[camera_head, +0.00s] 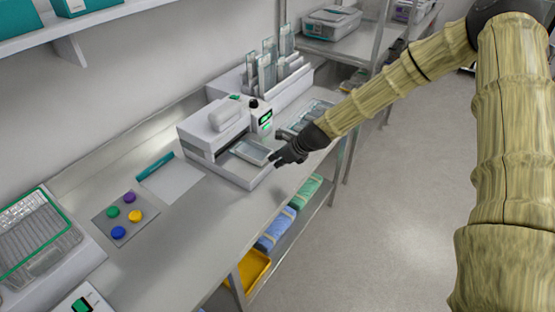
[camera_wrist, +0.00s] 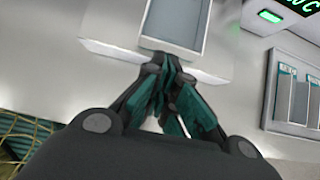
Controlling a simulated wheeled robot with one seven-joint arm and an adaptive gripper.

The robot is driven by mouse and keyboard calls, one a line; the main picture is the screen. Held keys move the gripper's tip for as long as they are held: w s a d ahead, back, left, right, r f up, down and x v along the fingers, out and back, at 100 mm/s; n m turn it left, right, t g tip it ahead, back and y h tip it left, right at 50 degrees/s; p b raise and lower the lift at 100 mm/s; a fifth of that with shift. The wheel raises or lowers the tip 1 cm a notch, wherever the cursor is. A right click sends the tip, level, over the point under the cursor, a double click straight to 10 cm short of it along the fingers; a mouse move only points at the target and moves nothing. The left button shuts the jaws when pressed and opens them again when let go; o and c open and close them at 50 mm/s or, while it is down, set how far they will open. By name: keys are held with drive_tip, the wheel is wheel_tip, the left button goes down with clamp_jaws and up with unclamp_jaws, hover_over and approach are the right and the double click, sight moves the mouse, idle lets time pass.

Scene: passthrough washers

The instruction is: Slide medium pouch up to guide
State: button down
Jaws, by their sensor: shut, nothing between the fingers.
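A pale pouch with a grey-blue face (camera_head: 252,151) lies on the front shelf of the white sealing machine (camera_head: 207,140). In the wrist view the pouch (camera_wrist: 176,22) runs up from just ahead of my fingertips. My gripper (camera_head: 277,160) is at the front right edge of the shelf, close to the pouch's near end. In the wrist view my gripper (camera_wrist: 166,62) has its fingertips together with nothing between them. They look very near the pouch's edge; I cannot tell if they touch. A guide cannot be clearly made out.
A tray of several pouches (camera_head: 306,116) sits right of the machine, near my forearm. Upright clear panels (camera_head: 268,68) stand behind it. A grey mat with coloured discs (camera_head: 125,217) and a white sheet with a teal bar (camera_head: 155,166) lie left. Bare bench (camera_head: 215,205) is in front.

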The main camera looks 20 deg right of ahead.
sight(264, 155)
drive_tip(key=shift+w+a+f, duration=0.15)
drive_tip(key=shift+w+f, duration=0.25)
drive_tip(key=shift+w, duration=0.25)
drive_tip(key=shift+s+a+r, duration=0.1)
drive_tip(key=shift+r, duration=0.15)
drive_tip(key=shift+w+a+f, duration=0.15)
drive_tip(key=shift+w+a, duration=0.15)
drive_tip(key=shift+w, duration=0.1)
drive_tip(key=shift+w+a, duration=0.5)
drive_tip(key=shift+w, duration=0.15)
drive_tip(key=shift+w+a, duration=0.1)
drive_tip(key=shift+w+a, duration=0.45)
drive_tip(key=shift+w, duration=0.15)
drive_tip(key=shift+p+v, duration=1.2)
drive_tip(key=shift+v, duration=1.15)
drive_tip(key=shift+r, duration=0.3)
